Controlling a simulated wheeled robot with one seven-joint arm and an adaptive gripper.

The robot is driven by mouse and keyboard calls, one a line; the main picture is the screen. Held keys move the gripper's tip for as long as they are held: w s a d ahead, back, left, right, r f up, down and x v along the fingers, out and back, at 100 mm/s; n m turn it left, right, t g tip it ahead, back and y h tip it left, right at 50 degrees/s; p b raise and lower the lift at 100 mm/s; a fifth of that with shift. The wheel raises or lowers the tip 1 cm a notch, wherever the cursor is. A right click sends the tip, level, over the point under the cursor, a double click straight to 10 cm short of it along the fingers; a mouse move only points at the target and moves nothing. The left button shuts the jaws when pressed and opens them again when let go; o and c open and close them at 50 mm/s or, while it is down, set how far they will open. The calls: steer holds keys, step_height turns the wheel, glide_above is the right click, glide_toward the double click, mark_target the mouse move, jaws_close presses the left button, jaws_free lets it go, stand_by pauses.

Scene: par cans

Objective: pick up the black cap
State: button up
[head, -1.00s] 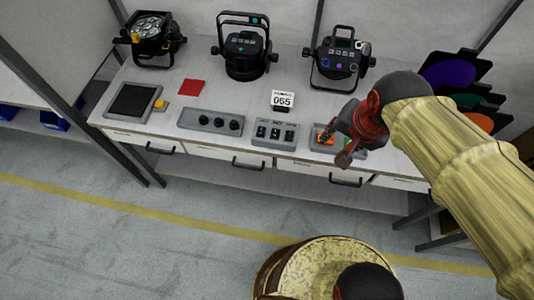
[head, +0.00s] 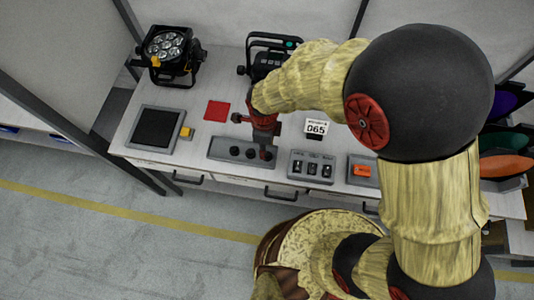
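Several small black round pieces stand in a row on a long grey panel (head: 219,146) near the front edge of the bench. They look like knobs or caps: a left one (head: 234,151), a middle one (head: 250,154) and a right one that is partly covered. I cannot tell which of them is the black cap. My gripper (head: 264,148), red and dark, points down over the right end of this panel, at the right piece. Its fingertips are small and partly hidden, so I cannot tell whether they are open or touch the piece.
A black screen pad (head: 156,128) with a yellow button (head: 186,132) and a red square (head: 217,111) lie to the left. A switch box (head: 311,167), a 065 sign (head: 317,128) and an orange switch (head: 362,171) are to the right. Black lamps (head: 168,50) stand behind.

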steer(key=f, duration=0.2)
steer(key=f+b, duration=0.1)
steer(key=f, duration=0.3)
steer(key=shift+w+d+b, duration=0.1)
steer(key=shift+d+b, duration=0.2)
steer(key=shift+b, duration=0.1)
steer(key=shift+c, duration=1.3)
steer(key=shift+c, duration=1.3)
